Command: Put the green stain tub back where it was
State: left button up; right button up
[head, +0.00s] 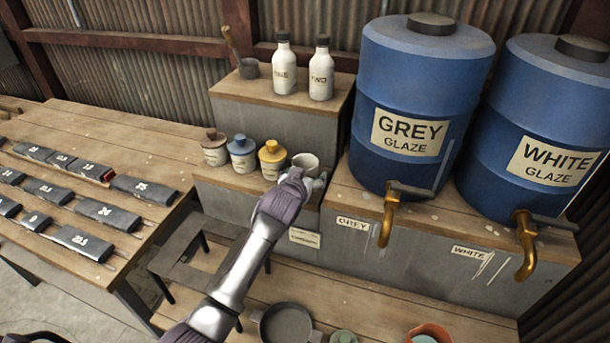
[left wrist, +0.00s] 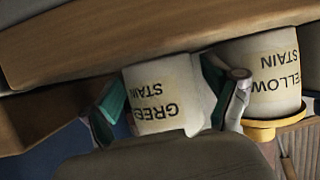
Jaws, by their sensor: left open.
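The green stain tub (head: 306,161) is a small whitish pot at the right end of the row of stain tubs on the lower wooden ledge. Its top looks open in the head view. In the upside-down left wrist view the tub (left wrist: 160,92) shows its "GREEN STAIN" label and appears to stand on the wood. My left gripper (head: 298,180) is at the tub's front. Its open fingers (left wrist: 170,103) are on either side of the tub; I cannot tell whether they touch it. My right gripper is not in view.
The yellow stain tub (head: 272,159) stands close beside it, then blue (head: 242,153) and brown (head: 214,147) lidded tubs. Two bottles (head: 300,68) stand on the higher box behind. The grey glaze barrel (head: 415,100) is to the right. A green lid-like disc (head: 343,337) lies on the bench below.

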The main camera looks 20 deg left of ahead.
pick_arm(q)
jog(key=shift+r, duration=0.2)
jog(key=b+v, duration=0.1)
jog(key=v, duration=1.1)
jog(key=shift+a+f, duration=0.1)
jog(key=shift+f, duration=0.05)
